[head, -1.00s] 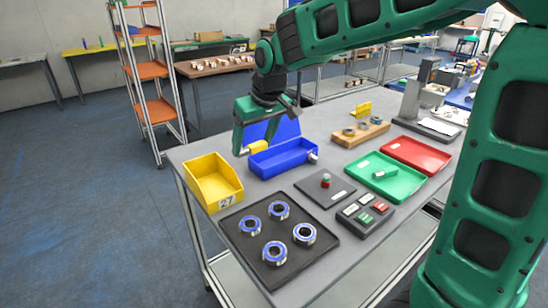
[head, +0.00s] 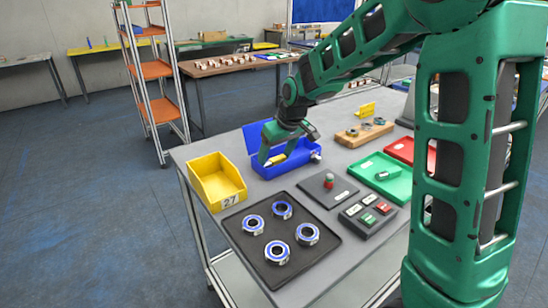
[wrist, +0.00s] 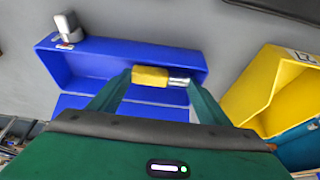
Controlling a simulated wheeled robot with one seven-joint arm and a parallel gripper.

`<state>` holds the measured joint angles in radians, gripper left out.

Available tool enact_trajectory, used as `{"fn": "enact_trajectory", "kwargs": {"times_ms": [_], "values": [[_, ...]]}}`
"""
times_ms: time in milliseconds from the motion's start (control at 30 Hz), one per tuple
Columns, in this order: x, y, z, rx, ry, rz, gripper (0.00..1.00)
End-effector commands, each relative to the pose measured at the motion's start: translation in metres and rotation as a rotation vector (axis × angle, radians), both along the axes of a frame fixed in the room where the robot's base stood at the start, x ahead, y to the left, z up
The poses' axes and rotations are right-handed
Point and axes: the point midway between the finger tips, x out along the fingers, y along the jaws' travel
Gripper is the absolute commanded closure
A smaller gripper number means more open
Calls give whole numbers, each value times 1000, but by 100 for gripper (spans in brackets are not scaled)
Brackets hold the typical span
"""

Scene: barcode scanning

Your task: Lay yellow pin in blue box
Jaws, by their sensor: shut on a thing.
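The yellow pin (wrist: 150,76) has a yellow body and a bright metal end, and lies sideways between my fingers in the wrist view. My gripper (head: 270,160) is shut on the pin (head: 277,159), over the blue box. The blue box (head: 290,171) stands on the table with its blue lid raised at the back; it also shows in the wrist view (wrist: 70,72). The pin overlaps the box opening in both views. I cannot tell whether it touches the box floor.
A yellow bin (head: 217,183) marked 27 stands left of the blue box. A black tray (head: 250,260) with several blue-ringed bearings lies in front. A dark plate (head: 318,186) and a green tray (head: 392,187) are to the right. A small metal part (wrist: 67,27) sits at the box's outer side.

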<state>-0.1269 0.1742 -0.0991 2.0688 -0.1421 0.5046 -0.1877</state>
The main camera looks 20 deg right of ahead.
Motion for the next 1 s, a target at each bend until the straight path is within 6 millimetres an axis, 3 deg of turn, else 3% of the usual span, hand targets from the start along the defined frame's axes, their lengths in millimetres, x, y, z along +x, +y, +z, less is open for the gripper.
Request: {"fn": "enact_trajectory", "kwargs": {"times_ms": [433, 467, 533, 1000], "values": [[0, 1, -6, 1, 0, 3, 55], [0, 1, -6, 1, 0, 3, 27], [0, 1, -6, 1, 0, 3, 11], [0, 1, 1, 1, -2, 1, 11]]}}
